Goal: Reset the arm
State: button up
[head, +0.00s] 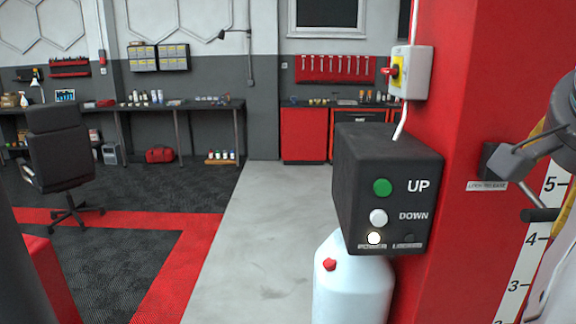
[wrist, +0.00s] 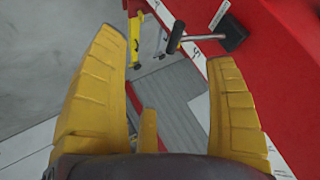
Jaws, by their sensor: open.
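Beyond the fingertips, a metal lever with a dark handle (wrist: 175,37) reaches out from a black block (wrist: 232,33) on a red surface. The lever appears clear of both fingers. In the head view a black block (head: 495,161) with a lever sits on the red post (head: 462,110), above a small white label. Grey and yellow parts at the head view's right edge look like my arm; the fingertips cannot be made out there.
A black control box (head: 388,190) with UP and DOWN buttons juts from the post. A white bottle (head: 353,285) stands below it and a switch box (head: 410,72) is above. An office chair (head: 62,155) stands left. The grey floor (head: 260,230) between is clear.

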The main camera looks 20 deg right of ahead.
jog(key=w+d+f+n+y, duration=0.1)
jog(key=w+d+f+n, duration=0.15)
jog(key=f, duration=0.55)
jog(key=w+d+f+n, duration=0.2)
jog(key=f+n, duration=0.2)
jog(key=f, duration=0.4)
jog(key=w+a+f+n+y, duration=0.2)
jog(key=a+f, duration=0.2)
jog(key=f, duration=0.3)
jog(key=a+f+n+y, duration=0.1)
jog(key=a+f+n, duration=0.2)
jog(key=a, duration=0.4)
jog(key=a+f+n+y, duration=0.2)
jog(key=a+f, duration=0.3)
jog(key=a, duration=0.3)
jog(key=s+a+f+n+y, duration=0.1)
jog(key=a+f+n, duration=0.3)
jog(key=a, duration=0.3)
jog(key=shift+a+f+g+y, duration=0.15)
jog(key=shift+f+g+y, duration=0.15)
jog(key=shift+y, duration=0.1)
